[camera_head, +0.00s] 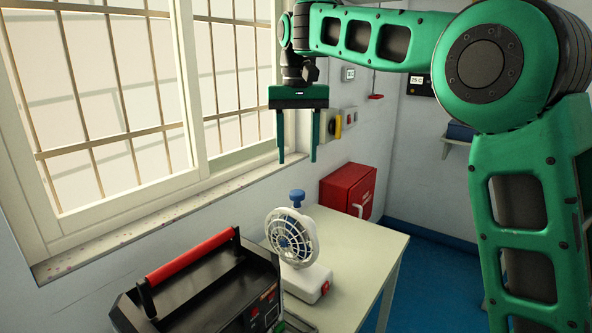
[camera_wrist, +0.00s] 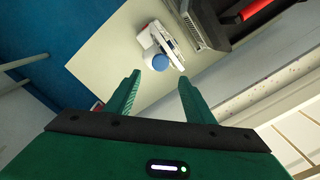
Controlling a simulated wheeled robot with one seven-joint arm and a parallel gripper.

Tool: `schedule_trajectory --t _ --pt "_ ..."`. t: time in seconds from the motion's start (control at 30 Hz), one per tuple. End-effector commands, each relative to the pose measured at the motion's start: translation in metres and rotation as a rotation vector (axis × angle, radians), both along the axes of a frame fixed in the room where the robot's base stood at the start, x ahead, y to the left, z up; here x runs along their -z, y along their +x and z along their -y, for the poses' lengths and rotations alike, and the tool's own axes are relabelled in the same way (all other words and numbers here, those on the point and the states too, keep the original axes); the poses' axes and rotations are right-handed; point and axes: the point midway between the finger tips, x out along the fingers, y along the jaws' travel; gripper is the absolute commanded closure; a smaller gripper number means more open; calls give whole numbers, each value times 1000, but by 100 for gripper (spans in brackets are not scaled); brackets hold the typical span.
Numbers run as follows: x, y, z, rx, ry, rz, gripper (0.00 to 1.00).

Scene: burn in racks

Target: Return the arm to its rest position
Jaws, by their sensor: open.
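My gripper (camera_head: 297,158) hangs from my green arm, pointing down, in front of the window wall. Its two green fingers are apart with nothing between them. It is high above the table, over the area of the white fan and the blue knob. In the wrist view, my gripper (camera_wrist: 157,85) shows both fingertips apart, with the table below. My arm is bent, reaching from the right side across the top of the head view.
A white fan (camera_head: 313,283) and a blue knob (camera_head: 297,196) are on the pale table (camera_head: 371,249). A black case with a red handle (camera_head: 190,257) stands at the lower left. A red box (camera_head: 347,188) is by the wall. The window (camera_head: 110,90) is behind my gripper.

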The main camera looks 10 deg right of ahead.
Motion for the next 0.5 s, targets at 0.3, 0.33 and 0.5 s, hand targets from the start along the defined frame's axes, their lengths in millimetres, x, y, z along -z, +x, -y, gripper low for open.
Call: schedule_trajectory --t 0.3,0.33,0.5 --pt "-13 0 1 0 -1 -1 51" --pt "-13 0 1 1 0 -1 51" --pt "-13 0 2 3 -1 -1 51"
